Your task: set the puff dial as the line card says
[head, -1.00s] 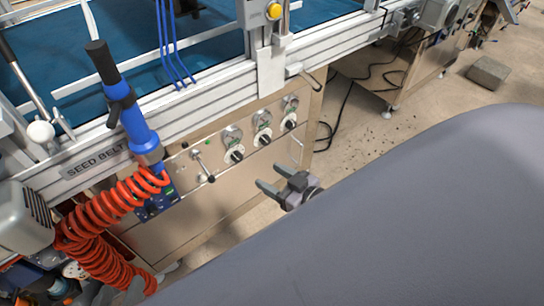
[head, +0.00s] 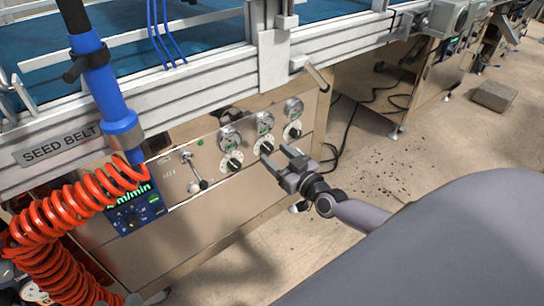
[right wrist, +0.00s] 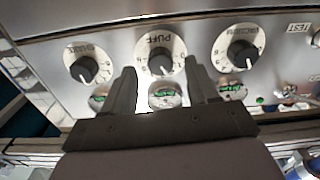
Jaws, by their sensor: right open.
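The puff dial is the middle of three black knobs on white round scales on the steel panel; it shows in the head view (head: 265,147) and in the right wrist view (right wrist: 160,63), where its PUFF label reads upside down. My right gripper (head: 280,157) is open and empty in front of the panel, close to this dial. In the right wrist view its two fingers (right wrist: 161,82) stand on either side of the puff dial. I see no grip on the knob; whether a fingertip touches the panel I cannot tell. My left gripper and the line card are not in view.
Like dials sit on each side, one left (head: 232,162) and one right (head: 292,131), with gauges (head: 263,122) above them. A toggle lever (head: 195,175), a blue display box (head: 135,208) and a coiled orange hose (head: 60,225) are further left. A handle (head: 317,77) juts out above right.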

